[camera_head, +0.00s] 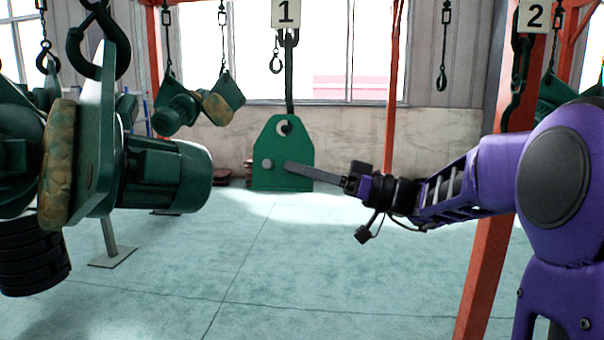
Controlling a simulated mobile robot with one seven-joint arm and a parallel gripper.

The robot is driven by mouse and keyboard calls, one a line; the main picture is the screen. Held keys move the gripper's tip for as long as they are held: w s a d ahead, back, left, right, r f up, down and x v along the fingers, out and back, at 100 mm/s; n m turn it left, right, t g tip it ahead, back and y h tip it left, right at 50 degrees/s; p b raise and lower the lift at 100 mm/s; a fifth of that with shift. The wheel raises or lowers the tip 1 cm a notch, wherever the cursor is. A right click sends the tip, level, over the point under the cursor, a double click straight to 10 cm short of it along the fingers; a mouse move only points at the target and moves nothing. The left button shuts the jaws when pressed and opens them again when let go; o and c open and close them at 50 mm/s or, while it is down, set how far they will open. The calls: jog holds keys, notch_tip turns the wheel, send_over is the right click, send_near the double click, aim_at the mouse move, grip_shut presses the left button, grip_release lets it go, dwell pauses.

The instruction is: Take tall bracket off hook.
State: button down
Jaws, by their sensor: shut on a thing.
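The tall bracket (282,170) is a green plate with sloped upper corners and a hole near its top. It hangs upright from the dark hook (286,122), which passes through that hole below the sign marked 1. A round grey knob (267,164) stands out from the plate's face at left. My gripper (300,171) reaches in from the right, and its long grey fingers meet the bracket at its right half. It is shut on the bracket. The exact contact at the fingertips is too small to make out.
Green hoist motors (165,175) hang large at the left foreground, and another hoist (200,104) hangs behind. A red post (480,240) stands close by my arm at right. An empty hook (441,78) hangs at back right. The floor (300,270) in the middle is clear.

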jog(key=shift+s+r+b, duration=0.1)
jog(key=shift+s+b, duration=0.1)
jog(key=shift+b, duration=0.1)
jog(key=shift+s+a+r+n+b, duration=0.2)
jog(key=shift+s+n+b, duration=0.2)
jog(key=shift+s+b, duration=0.35)
jog(key=shift+s+a+f+b, duration=0.15)
jog(key=shift+s+b, duration=0.15)
jog(key=shift+s, duration=0.15)
jog(key=s+a+f, duration=0.1)
jog(key=s, duration=0.9)
jog(key=shift+a+f+b, duration=0.25)
jog(key=shift+a+b, duration=0.05)
jog(key=shift+a, duration=0.05)
jog(key=shift+w, duration=0.15)
